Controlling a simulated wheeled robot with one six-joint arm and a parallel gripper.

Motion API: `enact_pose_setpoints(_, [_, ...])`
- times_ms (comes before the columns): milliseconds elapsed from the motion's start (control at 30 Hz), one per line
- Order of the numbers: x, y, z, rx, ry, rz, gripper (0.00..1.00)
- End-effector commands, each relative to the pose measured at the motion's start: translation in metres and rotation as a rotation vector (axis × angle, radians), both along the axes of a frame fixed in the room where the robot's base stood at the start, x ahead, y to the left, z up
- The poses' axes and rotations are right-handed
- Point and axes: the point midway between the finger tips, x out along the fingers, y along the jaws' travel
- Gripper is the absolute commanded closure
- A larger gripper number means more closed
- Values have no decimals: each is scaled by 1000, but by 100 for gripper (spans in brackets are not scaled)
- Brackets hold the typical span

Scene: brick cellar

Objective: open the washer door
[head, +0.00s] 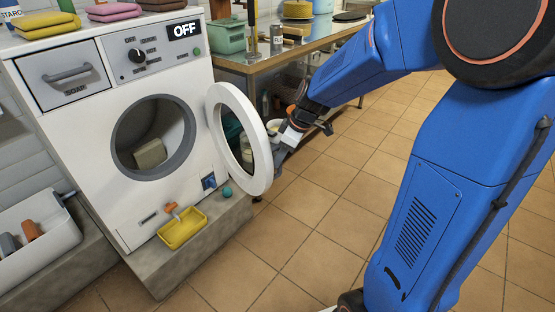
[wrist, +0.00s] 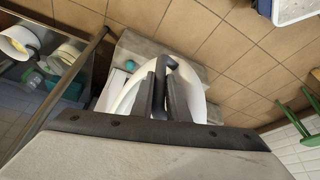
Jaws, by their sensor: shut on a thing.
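The white washer (head: 80,110) stands at the left in the head view, its display reading OFF. Its round white door (head: 262,160) stands swung out to the right, well away from the dark drum opening (head: 125,140). A tan cloth-like item (head: 150,154) lies inside the drum. My gripper (head: 283,146) is at the door's outer right edge. In the wrist view, the fingers of my gripper (wrist: 162,95) are close together around the dark door handle (wrist: 177,66), with the white door (wrist: 127,97) behind them. The gripper is shut on the handle.
A yellow tray (head: 184,232) and a teal ball (head: 227,192) sit on the stone plinth (head: 170,272) below the washer. A wooden-topped metal table (head: 283,52) stands behind the door. The tiled floor (head: 335,210) to the right is clear.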

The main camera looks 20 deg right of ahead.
Motion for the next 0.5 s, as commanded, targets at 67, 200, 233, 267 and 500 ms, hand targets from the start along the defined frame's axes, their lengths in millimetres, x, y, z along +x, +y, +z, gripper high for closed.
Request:
enact_pose_setpoints(67, [0,0,0,1,0,-2,100])
enact_pose_setpoints(200, [1,0,0,1,0,-2,100])
enact_pose_setpoints(233, [1,0,0,1,0,-2,100])
enact_pose_setpoints(267, [1,0,0,1,0,-2,100])
enact_pose_setpoints(500, [0,0,0,0,0,-1,80])
